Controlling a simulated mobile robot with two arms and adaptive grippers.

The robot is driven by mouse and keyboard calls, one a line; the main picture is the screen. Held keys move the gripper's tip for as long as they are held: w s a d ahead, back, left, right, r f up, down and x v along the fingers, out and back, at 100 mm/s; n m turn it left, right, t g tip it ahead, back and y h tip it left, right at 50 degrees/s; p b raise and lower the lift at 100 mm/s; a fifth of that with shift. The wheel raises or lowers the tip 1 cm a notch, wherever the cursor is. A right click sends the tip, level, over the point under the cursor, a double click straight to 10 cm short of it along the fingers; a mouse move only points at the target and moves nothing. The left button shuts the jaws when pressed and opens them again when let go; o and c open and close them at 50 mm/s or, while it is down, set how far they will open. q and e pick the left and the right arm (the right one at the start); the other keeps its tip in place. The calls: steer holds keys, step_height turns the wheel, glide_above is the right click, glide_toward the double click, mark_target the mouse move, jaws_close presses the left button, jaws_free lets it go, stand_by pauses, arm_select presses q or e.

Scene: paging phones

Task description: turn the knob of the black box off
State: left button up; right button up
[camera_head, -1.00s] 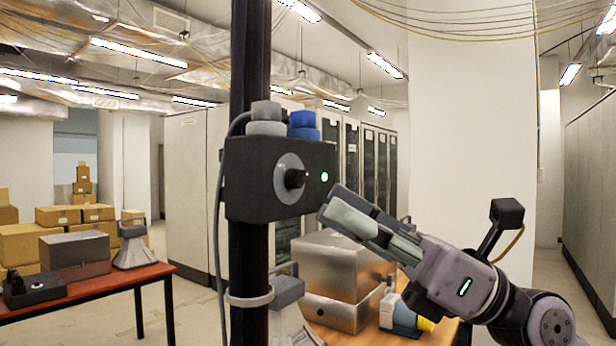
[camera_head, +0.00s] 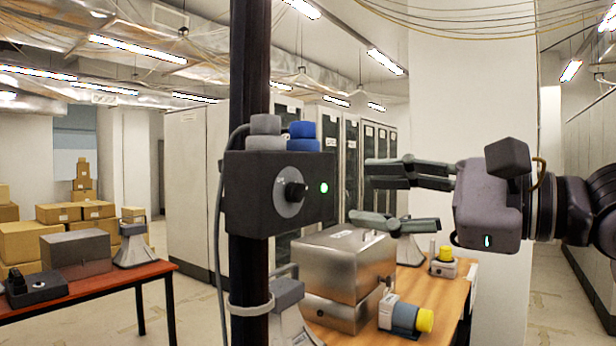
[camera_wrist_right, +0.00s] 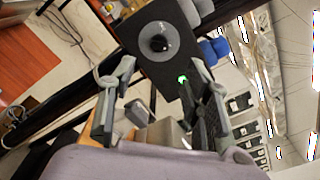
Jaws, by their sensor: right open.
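The black box (camera_head: 258,205) is fixed to a dark vertical post in the head view. Its round black knob (camera_head: 296,192) sits on a grey disc on the front face, with a lit green light (camera_head: 323,188) to the right of it. My right gripper (camera_head: 360,194) is open and empty, to the right of the box and apart from it, with its fingers pointing left. In the right wrist view the box (camera_wrist_right: 182,77) and knob (camera_wrist_right: 158,43) show beyond the open fingers (camera_wrist_right: 165,85). My left gripper is not in view.
Grey and blue connectors (camera_head: 303,135) stand on top of the box. A cable runs down the post (camera_head: 249,280). Below right, a wooden table (camera_head: 440,300) holds metal boxes (camera_head: 345,262) and yellow-capped devices (camera_head: 424,320). A red table (camera_head: 95,300) stands at left.

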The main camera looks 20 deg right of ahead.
mark_target(302, 192)
steer(key=p+x, duration=0.3)
steer(key=x, duration=0.6)
steer(key=shift+w+a+r, duration=0.1)
steer(key=shift+w+a, duration=0.1)
steer(key=shift+w, duration=0.05)
steer(key=shift+w+a+p, duration=0.25)
steer(key=shift+w+p, duration=0.05)
jaws_close()
